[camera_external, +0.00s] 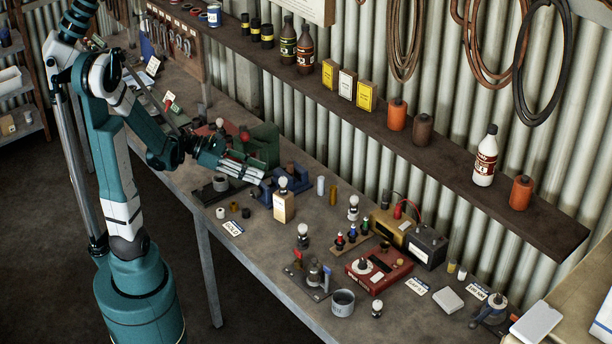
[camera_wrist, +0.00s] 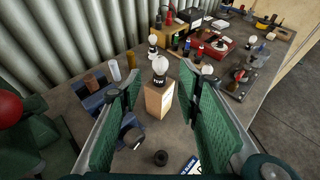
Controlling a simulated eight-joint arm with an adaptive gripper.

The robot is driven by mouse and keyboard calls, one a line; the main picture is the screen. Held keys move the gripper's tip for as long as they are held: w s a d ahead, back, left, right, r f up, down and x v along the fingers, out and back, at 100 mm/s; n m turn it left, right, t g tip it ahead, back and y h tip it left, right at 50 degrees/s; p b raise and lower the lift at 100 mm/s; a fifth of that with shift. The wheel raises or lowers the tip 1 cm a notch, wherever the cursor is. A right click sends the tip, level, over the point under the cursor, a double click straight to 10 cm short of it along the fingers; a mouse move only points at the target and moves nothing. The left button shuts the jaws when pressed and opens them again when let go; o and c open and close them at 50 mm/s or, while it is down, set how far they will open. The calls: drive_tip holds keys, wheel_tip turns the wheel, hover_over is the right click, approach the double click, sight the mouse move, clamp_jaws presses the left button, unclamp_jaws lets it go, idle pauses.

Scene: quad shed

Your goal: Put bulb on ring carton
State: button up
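A white bulb with a dark, lettered base (camera_wrist: 160,66) stands upright on top of a tan carton (camera_wrist: 158,101); the bulb (camera_external: 283,183) and carton (camera_external: 284,208) also show in the external view. I cannot read a label that marks this as the ring carton. My gripper (camera_external: 260,178) is left of the bulb, pointing toward it at about its height. In the wrist view my gripper (camera_wrist: 158,83) is open and empty, its green fingers spread wide. The bulb and carton appear in the gap between them, beyond the fingertips, with no visible contact.
Other bulbs stand on the bench (camera_external: 280,257), including one behind (camera_external: 353,203) and one nearer the front (camera_external: 303,231). A blue vise-like block (camera_wrist: 97,97) is close to the left finger. A red box (camera_external: 378,273) and a grey cup (camera_external: 343,304) stand farther right.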

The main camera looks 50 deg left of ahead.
drive_tip(key=shift+v, duration=0.8)
drive_tip(key=s+d+f+m+g+y, duration=0.25)
drive_tip(key=s+d+m+y, duration=0.25)
drive_tip(key=m, duration=0.8)
drive_tip(key=s+a+r+m+y, duration=0.1)
drive_tip(key=s+r+m+y, duration=0.3)
drive_tip(key=m, duration=1)
drive_tip(key=v, duration=0.3)
drive_tip(key=shift+s+f, duration=0.1)
drive_tip(key=shift+s, duration=0.05)
